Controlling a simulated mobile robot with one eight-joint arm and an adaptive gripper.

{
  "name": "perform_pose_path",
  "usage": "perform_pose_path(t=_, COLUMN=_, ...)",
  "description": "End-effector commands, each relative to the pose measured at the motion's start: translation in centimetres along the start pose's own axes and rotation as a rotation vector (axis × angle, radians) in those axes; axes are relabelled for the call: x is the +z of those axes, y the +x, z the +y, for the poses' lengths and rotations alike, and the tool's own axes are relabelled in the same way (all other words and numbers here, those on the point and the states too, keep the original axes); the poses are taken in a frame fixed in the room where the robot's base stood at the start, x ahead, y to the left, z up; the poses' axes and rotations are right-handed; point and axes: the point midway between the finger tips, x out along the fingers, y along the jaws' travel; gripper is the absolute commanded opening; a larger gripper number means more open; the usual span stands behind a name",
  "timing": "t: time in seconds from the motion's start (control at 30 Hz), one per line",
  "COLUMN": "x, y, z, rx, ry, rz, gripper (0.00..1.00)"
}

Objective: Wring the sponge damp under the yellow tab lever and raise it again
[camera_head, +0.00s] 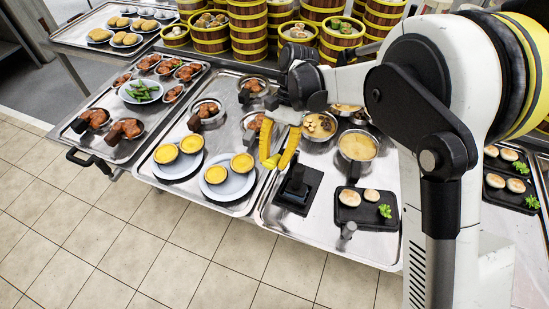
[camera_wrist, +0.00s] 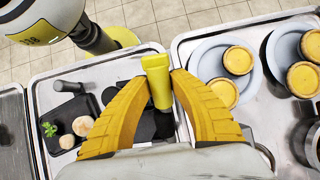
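My gripper (camera_head: 276,160) hangs over the front of the middle counter, its two yellow fingers pointing down and spread apart. In the wrist view, my gripper (camera_wrist: 160,80) has a finger on each side of the yellow tab lever (camera_wrist: 157,82). The tab stands upright between the fingertips, and any contact is hard to make out. A black press-like device (camera_head: 297,190) sits just below and right of the fingers in the head view. Its dark base lies under the tab in the wrist view, partly hidden by a finger. I cannot make out the sponge.
A black board (camera_head: 363,212) with pale rounds and a green sprig lies right of the device. Plates of yellow tarts (camera_head: 228,178) stand to the left. Metal pans (camera_head: 357,146) of food stand behind, and steamer towers (camera_head: 248,30) rise at the back. Tiled floor lies in front.

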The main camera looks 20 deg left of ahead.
Motion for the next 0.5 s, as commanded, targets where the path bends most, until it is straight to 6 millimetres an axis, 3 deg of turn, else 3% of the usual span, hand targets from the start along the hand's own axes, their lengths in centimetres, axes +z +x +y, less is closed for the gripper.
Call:
perform_pose_path(t=0.07, x=0.0, y=0.0, z=0.0, rx=0.0, ry=0.0, rz=0.0, gripper=0.48)
perform_pose_path(t=0.37, x=0.1, y=-0.1, z=0.0, rx=0.0, ry=-0.001, rz=0.0, gripper=0.48)
perform_pose_path(t=0.5, x=0.8, y=-1.2, z=0.0, rx=0.0, ry=-0.001, rz=0.0, gripper=0.48)
